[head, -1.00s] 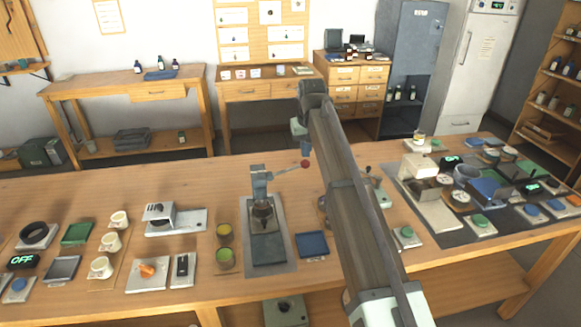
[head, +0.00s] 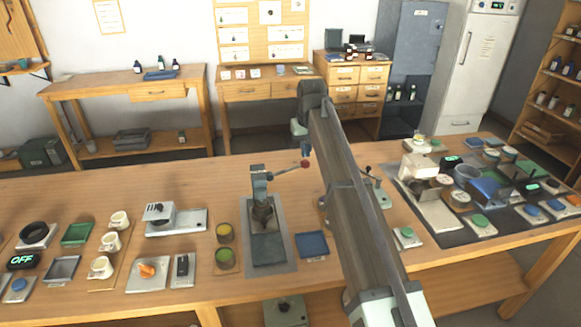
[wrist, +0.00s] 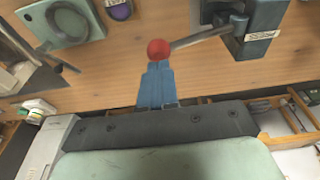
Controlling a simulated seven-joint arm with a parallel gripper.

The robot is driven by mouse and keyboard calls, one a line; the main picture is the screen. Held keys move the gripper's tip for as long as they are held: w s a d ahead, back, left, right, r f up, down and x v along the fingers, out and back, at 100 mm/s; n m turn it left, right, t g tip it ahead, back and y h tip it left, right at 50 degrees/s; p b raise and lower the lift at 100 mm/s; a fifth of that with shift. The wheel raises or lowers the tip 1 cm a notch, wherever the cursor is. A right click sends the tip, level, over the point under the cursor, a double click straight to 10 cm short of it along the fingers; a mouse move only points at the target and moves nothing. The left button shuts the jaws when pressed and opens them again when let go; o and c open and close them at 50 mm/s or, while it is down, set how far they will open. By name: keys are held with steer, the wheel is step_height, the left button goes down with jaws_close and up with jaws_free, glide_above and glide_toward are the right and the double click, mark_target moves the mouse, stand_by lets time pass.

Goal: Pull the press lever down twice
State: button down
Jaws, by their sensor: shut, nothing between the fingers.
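The press (head: 262,215) stands on a grey mat on the workbench, left of my arm in the head view. Its lever (head: 288,170) reaches out to the right and slopes slightly up to a red ball knob (head: 305,163). My gripper (head: 306,152) is just above the knob with its blue fingers together and empty. In the wrist view, the red knob (wrist: 158,48) is right at the tips of my gripper's fingers (wrist: 157,66). I cannot tell whether they touch. The dark press body (wrist: 258,30) is at the upper right there.
A grey device (head: 375,188) is partly behind my arm. The bench behind the press is mostly clear.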

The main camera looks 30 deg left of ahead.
mark_target(305, 161)
steer(key=shift+f, duration=0.2)
steer(key=shift+f, duration=2.2)
steer(key=shift+r, duration=3.45)
